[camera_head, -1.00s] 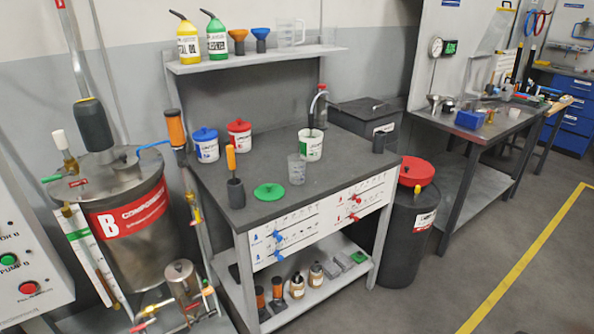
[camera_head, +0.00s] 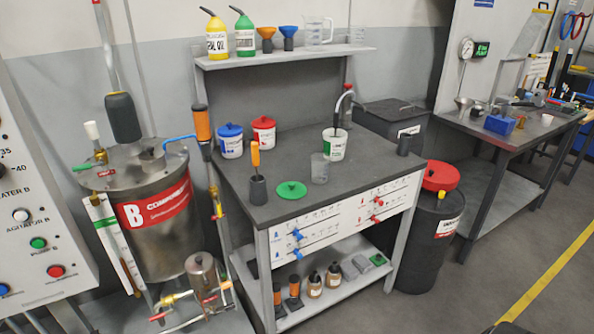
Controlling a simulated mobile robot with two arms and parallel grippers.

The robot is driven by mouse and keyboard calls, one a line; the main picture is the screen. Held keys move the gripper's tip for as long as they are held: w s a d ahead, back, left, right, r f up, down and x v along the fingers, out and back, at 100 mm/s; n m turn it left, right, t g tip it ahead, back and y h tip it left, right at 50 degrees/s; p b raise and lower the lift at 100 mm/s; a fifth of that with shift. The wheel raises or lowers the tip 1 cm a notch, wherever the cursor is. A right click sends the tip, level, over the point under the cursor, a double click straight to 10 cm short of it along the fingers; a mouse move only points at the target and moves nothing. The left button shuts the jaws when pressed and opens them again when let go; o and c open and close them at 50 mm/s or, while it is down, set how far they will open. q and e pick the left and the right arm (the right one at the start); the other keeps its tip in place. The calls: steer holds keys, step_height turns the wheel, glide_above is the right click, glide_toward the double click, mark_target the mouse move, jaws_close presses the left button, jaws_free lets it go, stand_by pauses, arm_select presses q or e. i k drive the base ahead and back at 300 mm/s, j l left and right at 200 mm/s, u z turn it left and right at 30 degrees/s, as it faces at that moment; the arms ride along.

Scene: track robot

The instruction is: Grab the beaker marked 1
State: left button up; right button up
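A small clear beaker (camera_head: 319,168) stands upright on the dark top of the workbench (camera_head: 340,190), near its middle. A larger clear measuring jug (camera_head: 318,31) with a handle stands at the right end of the shelf above. I cannot read a number 1 on either one. Neither of my grippers is in view.
Beside the small beaker are a green lid (camera_head: 291,189), a white tub (camera_head: 334,145) with a bent tube, and a dark holder (camera_head: 257,189) with an orange-handled tool. Blue-lidded (camera_head: 230,141) and red-lidded (camera_head: 264,132) tubs stand behind. The bench's front right top is clear.

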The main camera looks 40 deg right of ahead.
mark_target(320, 169)
steer(key=l+u, duration=0.35)
steer(key=l, duration=0.25)
steer(key=l+u, duration=0.35)
steer(key=l, duration=0.3)
